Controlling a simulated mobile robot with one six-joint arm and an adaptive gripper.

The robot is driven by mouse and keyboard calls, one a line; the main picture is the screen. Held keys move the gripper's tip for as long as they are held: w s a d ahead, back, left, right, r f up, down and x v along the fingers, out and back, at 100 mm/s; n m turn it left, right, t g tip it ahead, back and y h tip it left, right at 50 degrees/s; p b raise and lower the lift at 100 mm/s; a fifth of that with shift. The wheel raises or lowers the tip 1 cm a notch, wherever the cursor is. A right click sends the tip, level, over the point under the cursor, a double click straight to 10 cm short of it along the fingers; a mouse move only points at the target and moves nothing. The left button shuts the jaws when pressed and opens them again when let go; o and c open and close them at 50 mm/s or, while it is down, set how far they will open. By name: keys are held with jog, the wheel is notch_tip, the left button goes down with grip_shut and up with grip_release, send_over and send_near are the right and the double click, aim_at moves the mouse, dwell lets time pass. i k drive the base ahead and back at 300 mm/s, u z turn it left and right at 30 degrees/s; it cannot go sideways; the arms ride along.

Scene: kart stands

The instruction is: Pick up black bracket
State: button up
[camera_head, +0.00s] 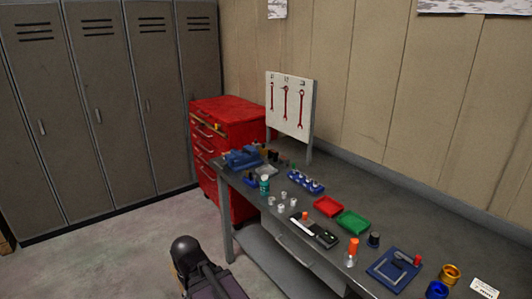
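No black bracket can be told for certain at this size. A blue square plate (394,269) lies flat on the grey workbench (385,195) at the front right. A pale L-shaped outline shows on the plate, with a small dark piece and a red piece near its upper right corner. A dark tray-like item (325,236) with pale parts lies left of the plate, near the bench's front edge. A black rounded part of my arm (186,252) shows at the bottom, in front of the bench. My gripper's fingers are not in view.
A red tray (328,206), a green tray (353,222), an orange-capped bottle (352,253) and several small cups stand on the bench. A blue vise (242,157) is at its far end. A red tool cabinet (230,122) and lockers stand behind. Floor at left is clear.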

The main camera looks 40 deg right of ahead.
aim_at(272, 152)
jog(key=z, duration=0.05)
jog(key=i, duration=0.8)
jog(key=z, duration=0.65)
jog(key=i, duration=0.65)
jog(key=z, duration=0.4)
